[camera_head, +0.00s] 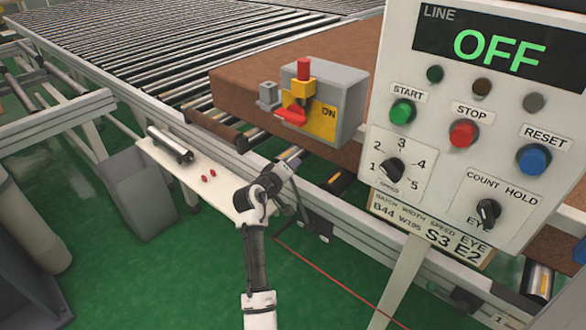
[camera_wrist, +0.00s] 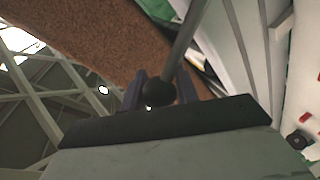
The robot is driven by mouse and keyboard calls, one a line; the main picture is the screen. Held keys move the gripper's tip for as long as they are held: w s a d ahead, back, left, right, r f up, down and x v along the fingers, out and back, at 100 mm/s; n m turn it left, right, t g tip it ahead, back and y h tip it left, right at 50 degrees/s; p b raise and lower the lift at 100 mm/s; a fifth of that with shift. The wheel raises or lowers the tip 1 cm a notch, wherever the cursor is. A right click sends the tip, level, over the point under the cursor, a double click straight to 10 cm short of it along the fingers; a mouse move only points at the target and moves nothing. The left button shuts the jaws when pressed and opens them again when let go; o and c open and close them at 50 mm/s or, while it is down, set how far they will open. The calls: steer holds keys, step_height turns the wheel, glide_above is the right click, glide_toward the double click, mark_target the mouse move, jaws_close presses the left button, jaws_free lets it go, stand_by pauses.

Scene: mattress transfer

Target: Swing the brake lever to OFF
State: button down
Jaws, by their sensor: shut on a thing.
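In the wrist view my gripper (camera_wrist: 161,88) has its two dark jaws on either side of a dark ball knob at the end of a grey rod, which looks like the brake lever (camera_wrist: 182,45). The rod runs up and slightly right, away from the jaws. In the head view my gripper (camera_head: 286,170) is low at the conveyor's side rail, below the grey switch box; the jaws and the knob are hard to make out there. The grey switch box (camera_head: 350,95) has a yellow plate marked ON and a red handle (camera_head: 290,117). No OFF mark for the lever is readable.
A white control panel (camera_head: 440,150) stands at the right; its display reads OFF under LINE. A brown mattress (camera_head: 350,50) lies on the rollers behind the switch box. A white shelf (camera_head: 190,178) with a metal cylinder (camera_head: 170,143) is left of my arm. Green floor lies below.

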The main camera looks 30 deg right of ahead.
steer(key=shift+w+a, duration=0.15)
steer(key=c, duration=1.1)
jaws_free()
steer(key=shift+f, duration=0.1)
steer(key=shift+o, duration=0.2)
steer(key=b+v, duration=0.2)
steer(key=v, duration=1.1)
steer(key=shift+s+a, duration=0.2)
steer(key=shift+s, duration=0.1)
